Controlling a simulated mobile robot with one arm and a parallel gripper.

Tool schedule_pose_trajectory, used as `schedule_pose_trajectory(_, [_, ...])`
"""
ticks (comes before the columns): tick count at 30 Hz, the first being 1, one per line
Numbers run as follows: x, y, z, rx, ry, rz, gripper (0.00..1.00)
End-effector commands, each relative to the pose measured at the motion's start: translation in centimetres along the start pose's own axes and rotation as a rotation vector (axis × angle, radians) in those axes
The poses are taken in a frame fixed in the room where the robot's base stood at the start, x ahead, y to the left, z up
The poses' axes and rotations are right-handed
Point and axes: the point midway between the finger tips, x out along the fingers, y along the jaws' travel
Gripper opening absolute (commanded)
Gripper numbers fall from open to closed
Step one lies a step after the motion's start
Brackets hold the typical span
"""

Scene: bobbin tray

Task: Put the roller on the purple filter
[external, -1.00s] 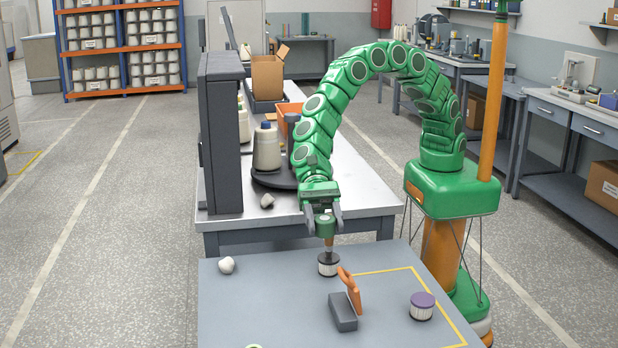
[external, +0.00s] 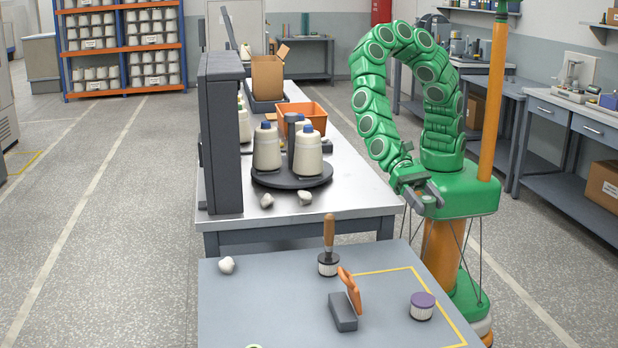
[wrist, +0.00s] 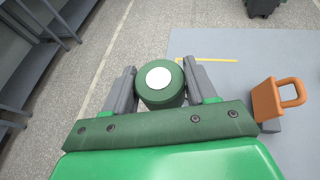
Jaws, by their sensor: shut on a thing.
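In the wrist view my gripper (wrist: 161,76) is shut on a green cylinder with a white round end, which I take to be the roller (wrist: 162,88). In the external view my gripper (external: 430,196) is raised beyond the table's back right, near my column; the roller is hard to make out there. The purple filter (external: 422,306), a short white pleated cylinder with a purple top, stands on the near grey table at the right, inside a yellow line. It is apart from my gripper and does not show in the wrist view.
On the near table (external: 240,310), a wooden-handled tool (external: 329,232) stands upright at a dark-topped white filter (external: 328,265). A white lump (external: 226,265) sits back left. Cones stand on a turntable (external: 292,179) behind.

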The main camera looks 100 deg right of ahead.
Motion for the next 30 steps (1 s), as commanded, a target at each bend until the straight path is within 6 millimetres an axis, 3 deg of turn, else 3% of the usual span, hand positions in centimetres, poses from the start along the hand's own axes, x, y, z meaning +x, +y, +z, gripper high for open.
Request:
schedule_pose_trajectory(9, [0.5, 4.0, 0.8, -0.022, 0.001, 0.051, 0.24])
schedule_pose_trajectory(24, [2.0, 3.9, -3.1, -0.02, 0.003, 0.049, 0.24])
schedule_pose_trajectory(30, [2.6, 3.6, -3.8, -0.021, 0.003, 0.049, 0.24])
